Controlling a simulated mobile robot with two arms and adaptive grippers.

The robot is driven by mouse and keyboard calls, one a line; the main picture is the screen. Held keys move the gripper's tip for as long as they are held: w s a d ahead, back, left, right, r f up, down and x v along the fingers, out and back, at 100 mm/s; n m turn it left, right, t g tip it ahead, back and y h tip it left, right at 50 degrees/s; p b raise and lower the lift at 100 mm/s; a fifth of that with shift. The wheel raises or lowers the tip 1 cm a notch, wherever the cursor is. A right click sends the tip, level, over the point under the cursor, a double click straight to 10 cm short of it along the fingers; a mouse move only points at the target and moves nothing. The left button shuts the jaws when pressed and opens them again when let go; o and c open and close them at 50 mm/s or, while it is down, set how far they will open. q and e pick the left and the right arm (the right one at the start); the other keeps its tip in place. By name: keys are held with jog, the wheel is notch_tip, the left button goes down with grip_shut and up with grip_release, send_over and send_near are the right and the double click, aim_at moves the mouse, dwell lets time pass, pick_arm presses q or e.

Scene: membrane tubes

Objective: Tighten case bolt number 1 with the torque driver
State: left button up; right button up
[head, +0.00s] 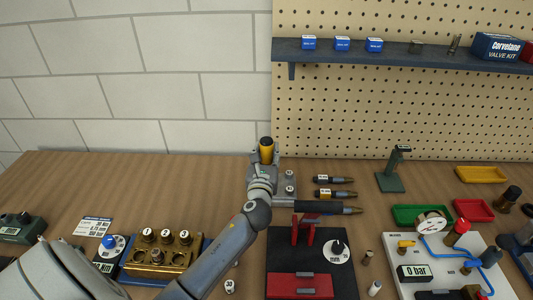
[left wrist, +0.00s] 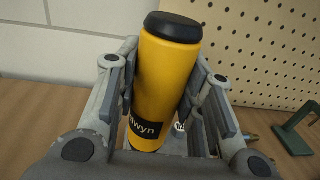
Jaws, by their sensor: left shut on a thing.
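My left gripper (head: 266,155) is at the back of the bench. It is shut on a yellow cylinder with a black cap (head: 266,147), which looks like the handle of the torque driver. Bolt number 1 seems to be the leftmost top (head: 147,234). My right gripper is not in view.
Several dark tools with labels (head: 334,194) lie right of the gripper. A black board with a red vise (head: 300,285) is at the front. A white panel with gauge and blue tube (head: 440,268) is at the right. A green stand (head: 390,180) and wall shelf (head: 390,50) are behind.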

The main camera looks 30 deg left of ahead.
aim_at(267, 142)
pick_arm(q)
jog(key=shift+f+b, duration=0.55)
jog(key=shift+f, duration=0.25)
dwell(0.5)
jog(key=shift+s+f, duration=0.15)
jog(key=shift+f, duration=0.1)
dwell(0.8)
jog(key=shift+r, duration=0.1)
notch_tip(267, 142, up, 2)
jog(key=p, duration=0.3)
jog(key=shift+r, duration=0.2)
notch_tip(267, 142, up, 4)
jog(key=p, duration=0.4)
jog(key=shift+w, duration=0.25)
